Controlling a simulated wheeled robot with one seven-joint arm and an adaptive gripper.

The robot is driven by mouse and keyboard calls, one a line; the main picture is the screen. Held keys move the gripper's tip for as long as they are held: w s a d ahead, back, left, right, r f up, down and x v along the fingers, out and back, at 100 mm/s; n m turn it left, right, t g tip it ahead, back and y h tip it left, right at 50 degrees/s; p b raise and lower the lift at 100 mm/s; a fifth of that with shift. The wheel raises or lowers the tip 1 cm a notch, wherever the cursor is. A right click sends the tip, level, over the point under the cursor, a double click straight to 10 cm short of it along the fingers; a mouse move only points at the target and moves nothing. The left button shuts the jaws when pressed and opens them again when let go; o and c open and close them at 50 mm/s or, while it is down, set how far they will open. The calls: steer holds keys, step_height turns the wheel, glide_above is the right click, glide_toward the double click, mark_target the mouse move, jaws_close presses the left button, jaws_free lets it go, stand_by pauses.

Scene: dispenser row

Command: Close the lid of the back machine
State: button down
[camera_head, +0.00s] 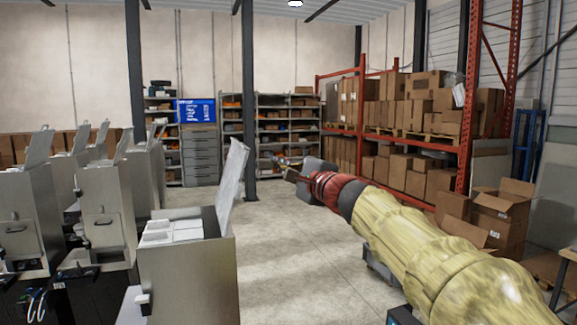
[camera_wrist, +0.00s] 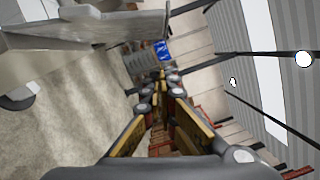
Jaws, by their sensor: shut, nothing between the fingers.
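Several metal dispenser machines stand in rows on the left of the head view, with their lids tilted up open. The nearest machine (camera_head: 190,272) has its lid (camera_head: 232,187) standing up on its right side, and pale compartments show inside. Farther machines (camera_head: 105,210) stand behind and left; I cannot tell which one is the back machine. My gripper (camera_head: 284,162) is to the right of the nearest machine's raised lid, apart from it in the picture. In the wrist view its fingers (camera_wrist: 163,78) come together, shut and empty. A grey metal edge (camera_wrist: 100,35) shows at upper left there.
Red racking with cardboard boxes (camera_head: 415,115) stands at the right, with open cartons (camera_head: 500,215) on the floor. Shelves (camera_head: 290,125) and a blue screen (camera_head: 196,111) are at the back. A dark post (camera_head: 249,100) rises mid-view. The concrete floor (camera_head: 290,240) between is clear.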

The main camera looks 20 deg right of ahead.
steer(key=w+a+r+p, duration=0.1)
steer(key=w+a, duration=0.2)
steer(key=a, duration=0.1)
steer(key=shift+w+a+r+p, duration=0.25)
steer(key=shift+w+a+p, duration=0.05)
steer(key=shift+a, duration=0.05)
